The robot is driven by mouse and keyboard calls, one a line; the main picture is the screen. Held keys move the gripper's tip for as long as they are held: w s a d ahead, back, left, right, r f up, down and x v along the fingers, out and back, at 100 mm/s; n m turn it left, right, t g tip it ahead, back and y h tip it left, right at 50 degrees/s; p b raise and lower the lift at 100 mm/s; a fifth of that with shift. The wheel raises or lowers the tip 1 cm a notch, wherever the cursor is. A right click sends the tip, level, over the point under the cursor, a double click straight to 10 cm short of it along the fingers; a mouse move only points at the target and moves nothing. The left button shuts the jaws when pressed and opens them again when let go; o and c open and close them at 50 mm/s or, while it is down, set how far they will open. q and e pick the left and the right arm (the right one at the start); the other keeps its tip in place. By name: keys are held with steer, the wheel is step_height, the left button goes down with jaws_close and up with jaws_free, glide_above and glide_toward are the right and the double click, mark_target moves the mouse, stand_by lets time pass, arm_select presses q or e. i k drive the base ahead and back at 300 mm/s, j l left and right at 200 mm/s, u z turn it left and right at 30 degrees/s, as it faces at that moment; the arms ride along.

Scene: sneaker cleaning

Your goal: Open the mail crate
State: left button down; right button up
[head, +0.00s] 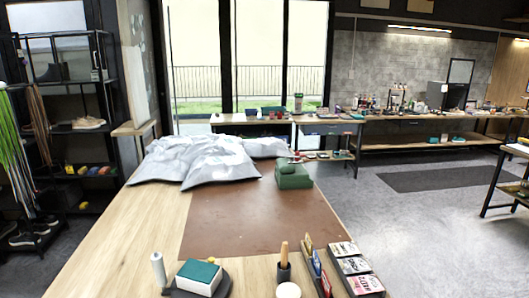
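I cannot pick out a mail crate for certain in the head view. Several pale grey bags (195,160) lie in a heap at the far end of the wooden table (120,225). A small green box (293,180) with a rounded green piece on top sits to the right of the bags. Neither of my grippers is in view.
A green-topped white block (199,277), a white bottle (158,270), a dark cup (284,272) and card holders (355,268) stand at the near edge. Open floor (400,230) lies right.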

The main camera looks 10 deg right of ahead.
mark_target(342, 128)
steer(key=i+l+z, duration=0.1)
steer(key=l+z, duration=0.35)
steer(key=i+l+z, duration=0.15)
steer(key=l+z, duration=0.3)
steer(key=i+l+z, duration=0.2)
steer(key=z, duration=0.25)
steer(key=i+l+z, duration=0.2)
steer(key=z, duration=0.25)
steer(key=i+l+z, duration=0.35)
steer(key=i+z, duration=0.4)
steer(key=i+u, duration=0.4)
steer(key=i+l+u, duration=0.25)
steer(key=i+u, duration=0.2)
steer(key=i+j+u, duration=0.25)
steer(key=i+u, duration=0.7)
steer(key=i+l+u, duration=0.2)
steer(key=i+u, duration=0.25)
steer(key=i, duration=0.2)
steer(key=i+u, duration=0.1)
steer(key=i, duration=2.35)
